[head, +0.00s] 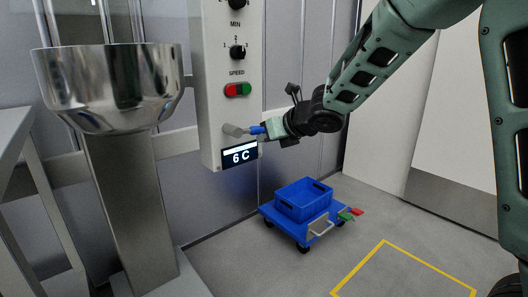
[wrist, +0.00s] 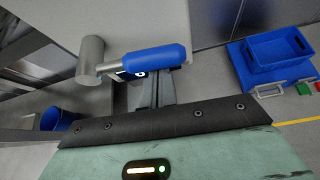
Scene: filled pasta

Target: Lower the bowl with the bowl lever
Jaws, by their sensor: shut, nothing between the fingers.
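The steel bowl (head: 110,85) is at the left of the head view, at the top of a grey column. The bowl lever (head: 234,130) sticks out from the white control panel below the red and green buttons. It has a grey round hub and a blue grip. In the wrist view the blue grip (wrist: 155,59) lies roughly level, to the right of its hub (wrist: 90,60). My gripper (head: 268,130) is at the grip's outer end in the head view. In the wrist view its shut fingers (wrist: 152,88) appear just below the grip, partly hidden by it. Contact cannot be told.
The panel (head: 209,90) carries dials, buttons and a display (head: 239,155) reading 6 C close below the lever. A blue crate (head: 303,199) on a blue trolley (head: 278,219) stands on the floor. Yellow floor lines (head: 383,242) mark clear floor at lower right.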

